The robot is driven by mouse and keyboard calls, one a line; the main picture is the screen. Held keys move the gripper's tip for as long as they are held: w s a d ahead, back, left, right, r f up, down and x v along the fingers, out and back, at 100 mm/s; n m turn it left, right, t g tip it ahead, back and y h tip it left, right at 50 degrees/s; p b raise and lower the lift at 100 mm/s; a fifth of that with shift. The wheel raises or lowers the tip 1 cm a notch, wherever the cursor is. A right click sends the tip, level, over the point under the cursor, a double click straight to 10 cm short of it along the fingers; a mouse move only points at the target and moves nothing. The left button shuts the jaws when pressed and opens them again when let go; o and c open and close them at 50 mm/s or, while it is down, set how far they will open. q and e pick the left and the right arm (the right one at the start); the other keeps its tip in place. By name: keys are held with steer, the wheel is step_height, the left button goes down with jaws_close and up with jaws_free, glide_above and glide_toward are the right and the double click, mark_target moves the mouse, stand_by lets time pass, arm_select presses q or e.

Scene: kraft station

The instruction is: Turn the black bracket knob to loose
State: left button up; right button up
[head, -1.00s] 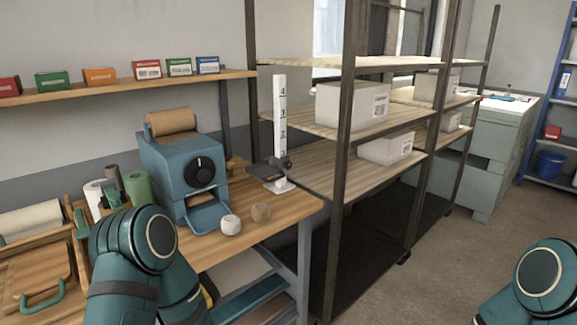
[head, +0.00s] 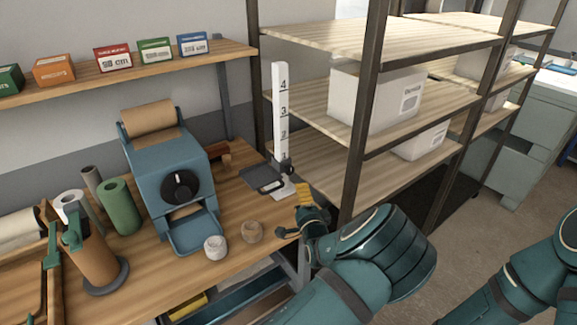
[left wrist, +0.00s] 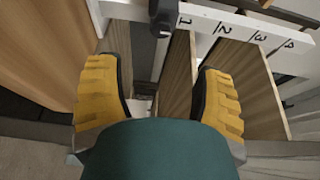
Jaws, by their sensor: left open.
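The white numbered post (head: 283,110) stands upright on the wooden table beside the shelf rack. A black bracket (head: 265,182) sits low on it, near the 1, with a small dark knob (head: 287,168) at its side. My left gripper (head: 298,212) has yellow finger pads and is open and empty, just in front of and to the right of the post's base. In the left wrist view the post (left wrist: 215,23) runs across the top, and a black part of the bracket (left wrist: 161,14) shows beyond the gap between the open fingers (left wrist: 158,85), apart from them. My right gripper is out of view.
A teal dispenser (head: 165,175) with a black dial stands left of the post. A white ball-like item (head: 215,247) and a brown one (head: 252,231) lie near the front edge. The shelf rack's dark upright (head: 364,110) rises close to the left gripper's right.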

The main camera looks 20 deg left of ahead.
mark_target(290, 172)
arm_select(q)
steer(key=x, duration=1.3)
jaws_close()
